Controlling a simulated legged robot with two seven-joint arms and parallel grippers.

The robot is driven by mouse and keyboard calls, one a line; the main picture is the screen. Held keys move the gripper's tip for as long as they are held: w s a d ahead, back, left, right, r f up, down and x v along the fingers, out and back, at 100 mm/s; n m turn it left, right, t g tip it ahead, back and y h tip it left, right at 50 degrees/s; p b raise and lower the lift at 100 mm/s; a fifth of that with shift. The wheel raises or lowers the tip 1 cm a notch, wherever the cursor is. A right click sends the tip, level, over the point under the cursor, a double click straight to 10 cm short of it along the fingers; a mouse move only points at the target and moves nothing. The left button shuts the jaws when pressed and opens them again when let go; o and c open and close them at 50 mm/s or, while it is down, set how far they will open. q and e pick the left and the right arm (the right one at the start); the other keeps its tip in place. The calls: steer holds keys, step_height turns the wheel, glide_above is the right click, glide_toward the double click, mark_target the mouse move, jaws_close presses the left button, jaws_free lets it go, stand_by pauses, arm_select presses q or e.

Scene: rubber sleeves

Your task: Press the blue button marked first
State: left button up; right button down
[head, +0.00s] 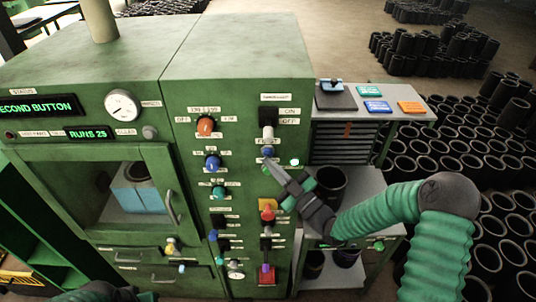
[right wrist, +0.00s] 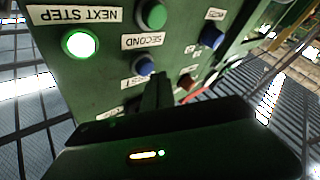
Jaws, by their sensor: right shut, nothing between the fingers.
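The blue button marked first (head: 267,152) sits on the green machine's front, under a small label. In the right wrist view, which is upside down, the blue button (right wrist: 145,65) shows between the SECOND label and a partly hidden label ending in ST. My right gripper (head: 271,168) is shut and empty, its tips just below the blue button in the head view. In the wrist view the narrow closed fingers (right wrist: 158,90) point at the panel close to the button; I cannot tell whether they touch. My left gripper (head: 140,296) barely shows at the bottom edge.
A green button (right wrist: 152,14) is beside the SECOND label. A lit NEXT STEP lamp (head: 295,162) is right of the buttons. The display (head: 38,106) reads SECOND BUTTON. Knobs and levers crowd the panel. A shelf (head: 410,92) and black sleeves (head: 480,130) stand at right.

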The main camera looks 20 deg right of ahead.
steer(key=shift+s, duration=0.2)
steer(key=shift+s+a, duration=0.2)
steer(key=shift+s, duration=0.6)
steer(key=shift+s+a, duration=0.25)
steer(key=shift+s, duration=0.55)
steer(key=shift+s+a, duration=0.2)
steer(key=shift+s, duration=0.6)
